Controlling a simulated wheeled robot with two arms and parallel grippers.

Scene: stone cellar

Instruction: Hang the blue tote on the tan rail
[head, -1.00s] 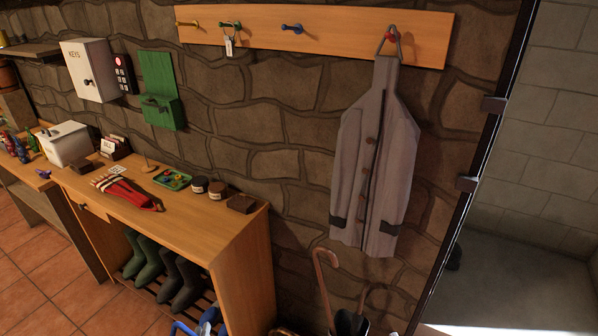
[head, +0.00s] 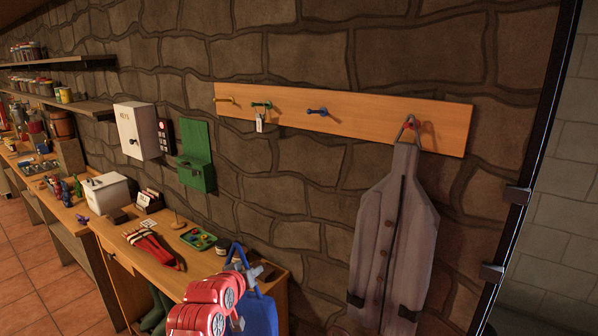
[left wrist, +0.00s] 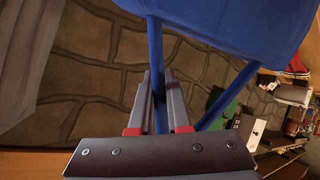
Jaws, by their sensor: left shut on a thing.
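The tan rail (head: 360,124) runs along the stone wall in the head view. It carries a yellow hook (head: 226,99), a green hook (head: 262,105), a blue hook (head: 317,112) and a red hook (head: 408,126). My left gripper (head: 241,268) is low in the head view, below the rail and apart from it. It is shut on a strap of the blue tote (head: 260,312), whose body hangs below. In the left wrist view, a strap passes between the fingers (left wrist: 158,98), and the tote body (left wrist: 220,25) fills the top. My right gripper is out of view.
A grey coat (head: 390,235) hangs from the red hook, and a tag (head: 259,125) from the green one. The blue and yellow hooks look free. Below stands a wooden bench (head: 165,275) with small items. A green wall box (head: 197,172) and white key box (head: 135,130) are left.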

